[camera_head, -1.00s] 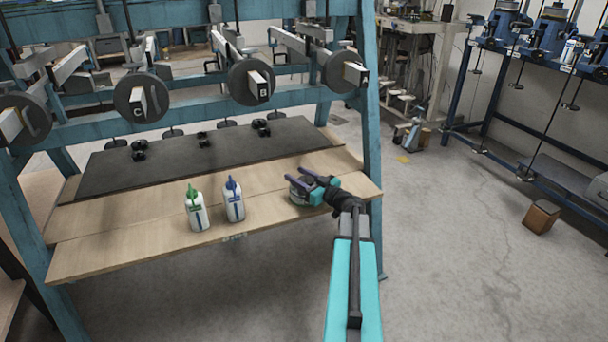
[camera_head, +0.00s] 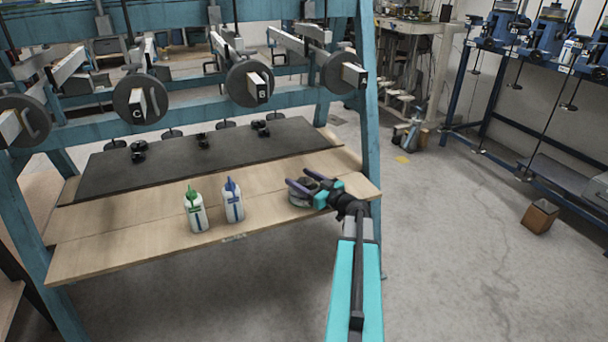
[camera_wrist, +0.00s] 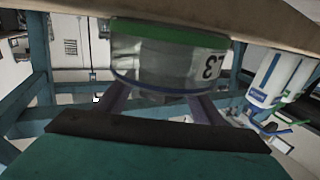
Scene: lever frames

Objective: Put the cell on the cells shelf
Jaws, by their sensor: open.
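The cell (camera_wrist: 165,60) is a clear cylinder with a green band, a blue ring and a label that seems to end in "3". It fills the middle of the wrist view, which looks upside down. In the head view the cell (camera_head: 298,197) stands at the right end of the wooden board, partly hidden by my gripper. My gripper (camera_head: 298,179) is open, its purple fingers reaching around the cell; they also show in the wrist view (camera_wrist: 160,98). Contact cannot be told. I cannot tell which surface is the cells shelf.
A green-capped bottle (camera_head: 195,212) and a blue-capped bottle (camera_head: 233,202) stand left of the cell on the wooden board (camera_head: 130,250). A black mat (camera_head: 170,165) lies behind, under hanging weights. A teal frame post (camera_head: 370,120) stands close on the right. A small brown box (camera_head: 538,217) is on the floor.

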